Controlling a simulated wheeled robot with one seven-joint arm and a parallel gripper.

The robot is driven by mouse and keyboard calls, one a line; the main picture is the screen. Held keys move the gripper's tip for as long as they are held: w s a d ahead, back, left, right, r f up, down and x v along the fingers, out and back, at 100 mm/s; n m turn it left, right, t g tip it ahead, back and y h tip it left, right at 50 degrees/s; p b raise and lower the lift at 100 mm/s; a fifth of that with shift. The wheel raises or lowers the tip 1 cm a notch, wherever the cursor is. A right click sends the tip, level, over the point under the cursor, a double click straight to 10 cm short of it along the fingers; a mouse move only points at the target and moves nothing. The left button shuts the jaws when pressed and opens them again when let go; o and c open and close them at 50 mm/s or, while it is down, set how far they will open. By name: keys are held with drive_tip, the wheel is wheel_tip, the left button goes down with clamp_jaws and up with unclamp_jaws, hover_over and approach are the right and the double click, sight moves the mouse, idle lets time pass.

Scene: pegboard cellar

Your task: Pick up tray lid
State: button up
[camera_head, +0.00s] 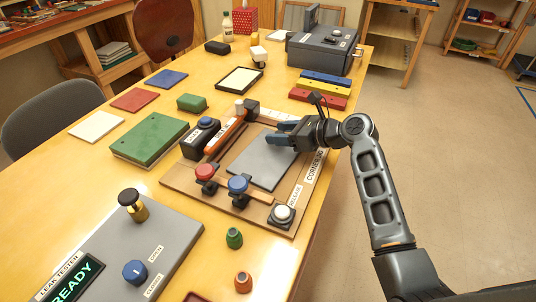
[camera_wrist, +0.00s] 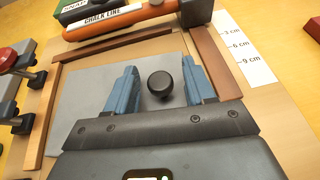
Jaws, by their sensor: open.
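The tray lid appears to be the flat grey plate (camera_head: 262,165) lying on a wooden fixture board, also seen in the wrist view (camera_wrist: 90,92). A round black knob (camera_wrist: 160,84) shows on it in the wrist view; in the head view the gripper hides the knob. My gripper (camera_head: 273,134) is over the far part of the plate. Its two blue fingers are apart in the wrist view (camera_wrist: 157,72), with the knob appearing between them. I see no clear contact with the knob, and the height of the fingers above the plate is hard to tell.
Wooden strips border the plate. An orange chalk line tool (camera_head: 225,133) lies along its far left side. Red (camera_head: 205,171) and blue (camera_head: 238,184) knobbed clamps and a white button (camera_head: 282,213) stand at the near edge. A green box (camera_head: 150,138) sits farther left.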

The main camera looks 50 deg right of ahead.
drive_tip(key=shift+w+a+f, duration=0.1)
drive_tip(key=shift+w+f, duration=0.05)
drive_tip(key=shift+w, duration=0.1)
drive_tip(key=shift+c, duration=0.4)
clamp_jaws()
